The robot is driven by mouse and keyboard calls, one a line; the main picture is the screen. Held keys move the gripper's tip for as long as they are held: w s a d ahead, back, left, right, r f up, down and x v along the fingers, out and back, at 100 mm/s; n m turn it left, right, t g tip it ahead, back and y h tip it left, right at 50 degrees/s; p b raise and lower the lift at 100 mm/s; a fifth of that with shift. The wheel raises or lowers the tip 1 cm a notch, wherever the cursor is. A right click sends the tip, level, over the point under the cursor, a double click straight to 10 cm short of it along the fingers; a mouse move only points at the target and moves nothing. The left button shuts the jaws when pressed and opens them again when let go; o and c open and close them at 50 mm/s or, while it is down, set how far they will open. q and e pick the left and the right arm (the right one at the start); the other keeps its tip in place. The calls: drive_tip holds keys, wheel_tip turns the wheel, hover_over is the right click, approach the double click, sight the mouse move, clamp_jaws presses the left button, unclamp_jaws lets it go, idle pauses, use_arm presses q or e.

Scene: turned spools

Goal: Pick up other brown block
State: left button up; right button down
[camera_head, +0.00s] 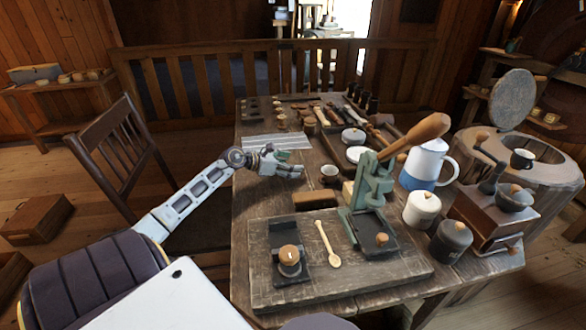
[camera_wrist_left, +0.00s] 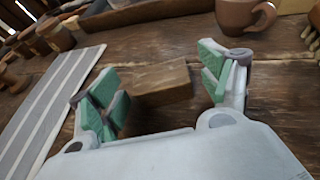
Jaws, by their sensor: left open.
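My left gripper (camera_head: 290,165) is open, low over the table left of the small brown cup. In the left wrist view its green-padded fingers (camera_wrist_left: 165,82) stand wide apart. A brown wooden block (camera_wrist_left: 160,82) lies on the table between and just beyond the fingers, and they do not grip it. In the head view this block seems hidden by the gripper. Another brown block (camera_head: 315,200) lies in front of the cup, beside the large board. My right gripper is not in view.
The brown cup (camera_head: 329,172) is right of the gripper and also tops the left wrist view (camera_wrist_left: 245,14). A striped grey sheet (camera_head: 262,142) lies behind the gripper. A green press (camera_head: 370,190) stands at the right. A spool (camera_head: 289,258) and a wooden spoon (camera_head: 325,243) are in front.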

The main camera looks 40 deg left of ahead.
use_arm(q)
drive_tip(key=c, duration=1)
drive_tip(key=shift+r, duration=0.15)
